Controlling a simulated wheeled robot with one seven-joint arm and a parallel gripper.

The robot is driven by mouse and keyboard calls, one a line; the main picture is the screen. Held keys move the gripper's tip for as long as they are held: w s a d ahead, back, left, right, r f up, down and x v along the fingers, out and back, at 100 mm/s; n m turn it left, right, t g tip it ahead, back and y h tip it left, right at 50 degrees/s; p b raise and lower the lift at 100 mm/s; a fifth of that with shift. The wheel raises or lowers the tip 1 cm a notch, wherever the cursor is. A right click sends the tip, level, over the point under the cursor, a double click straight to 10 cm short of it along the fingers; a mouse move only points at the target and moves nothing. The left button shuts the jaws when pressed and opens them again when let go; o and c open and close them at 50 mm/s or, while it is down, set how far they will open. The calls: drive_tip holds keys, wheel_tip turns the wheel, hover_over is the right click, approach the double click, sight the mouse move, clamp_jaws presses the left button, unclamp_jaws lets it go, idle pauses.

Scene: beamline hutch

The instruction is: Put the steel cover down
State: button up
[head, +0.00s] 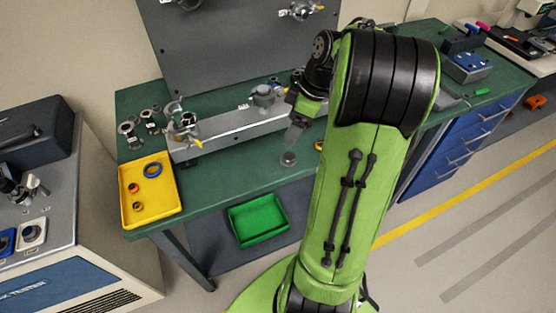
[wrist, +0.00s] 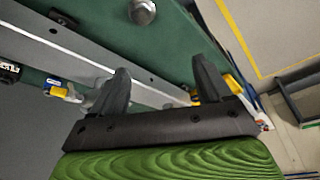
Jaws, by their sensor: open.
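A small round steel piece, which looks like the steel cover (head: 288,159), rests on the green bench top (head: 225,181) near its front edge. A round shiny metal piece, seemingly the same cover, shows at the top of the wrist view (wrist: 142,11), beyond the fingertips. My gripper (head: 294,136) is just above and behind the cover in the head view, over the front of the grey rail (head: 225,137). In the wrist view my gripper (wrist: 161,72) has its two dark fingers apart with nothing between them. The cover is clear of both fingers.
A yellow tray (head: 131,212) with several rings sits at the bench's left end. Clamps and mounts (head: 184,122) stand on and behind the rail. A green bin (head: 258,235) is below the front edge. Bare bench lies left of the cover.

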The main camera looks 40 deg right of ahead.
drive_tip(key=s+a+r+m+h, duration=0.15)
drive_tip(key=a+r, duration=0.35)
drive_tip(key=a, duration=0.8)
drive_tip(key=s+a+m+t, duration=0.2)
drive_tip(key=s+a+m, duration=0.4)
drive_tip(key=s+a, duration=0.3)
drive_tip(key=s+h, duration=0.1)
drive_tip(key=s, duration=0.1)
drive_tip(key=shift+s+r+t, duration=0.3)
drive_tip(key=shift+s+r, duration=0.05)
drive_tip(key=shift+r, duration=0.05)
